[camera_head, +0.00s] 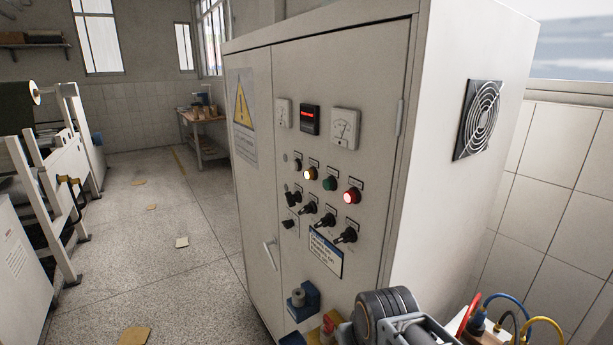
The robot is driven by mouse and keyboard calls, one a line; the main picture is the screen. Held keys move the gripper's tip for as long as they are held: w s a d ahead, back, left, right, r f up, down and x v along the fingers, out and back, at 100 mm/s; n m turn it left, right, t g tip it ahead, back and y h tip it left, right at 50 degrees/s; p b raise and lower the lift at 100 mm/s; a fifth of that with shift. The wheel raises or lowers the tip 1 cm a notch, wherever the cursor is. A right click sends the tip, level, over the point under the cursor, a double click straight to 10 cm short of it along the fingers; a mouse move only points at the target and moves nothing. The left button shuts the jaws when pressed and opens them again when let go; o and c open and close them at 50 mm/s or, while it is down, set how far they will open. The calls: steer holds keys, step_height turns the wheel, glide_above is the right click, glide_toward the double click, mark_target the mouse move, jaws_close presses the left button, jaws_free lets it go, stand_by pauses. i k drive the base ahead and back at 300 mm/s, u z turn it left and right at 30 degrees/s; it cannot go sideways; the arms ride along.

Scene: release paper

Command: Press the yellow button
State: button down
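The yellow button (310,173) is a small round button on the front of a tall light-grey control cabinet (375,75). It sits in a slanting row, with a dark button (297,164) to its left and a green button (330,184) and a glowing red button (352,195) to its right. Nothing covers the yellow button. A dark ridged rounded part with grey metal shows at the bottom edge, below and right of the buttons; it may be part of my arm. I see no gripper fingertips.
Black rotary switches (327,220) sit below the buttons, and gauges (345,128) above. A door handle (269,255) sticks out lower left. Coloured cables (510,312) curve at bottom right. Open floor lies left.

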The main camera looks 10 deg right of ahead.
mark_target(309, 174)
steer(key=k, duration=0.5)
steer(key=u, duration=1.9)
steer(key=i, duration=2.25)
steer(key=z, duration=2.65)
